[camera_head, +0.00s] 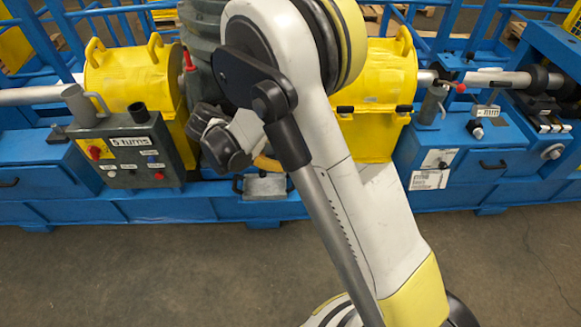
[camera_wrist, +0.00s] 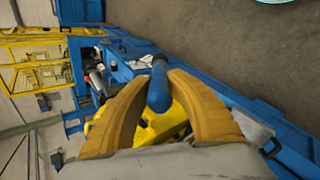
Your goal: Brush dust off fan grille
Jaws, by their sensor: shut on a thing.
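In the wrist view my gripper (camera_wrist: 160,88) has two thick orange-yellow fingers closed around a blue rounded handle (camera_wrist: 158,92). In the head view my white and yellow arm crosses the middle and hides most of my gripper; only a small orange piece shows beside the arm. A dark grey-green ribbed housing (camera_head: 203,30) stands behind my arm between two yellow covers. I cannot make out a fan grille or dust in either view.
A blue machine bench runs across the head view, carrying a left yellow cover (camera_head: 125,72), a right yellow cover (camera_head: 385,75) and a grey control box (camera_head: 135,155) marked "5 turns". A metal shaft (camera_head: 498,78) runs out to the right. The concrete floor (camera_head: 130,275) in front is clear.

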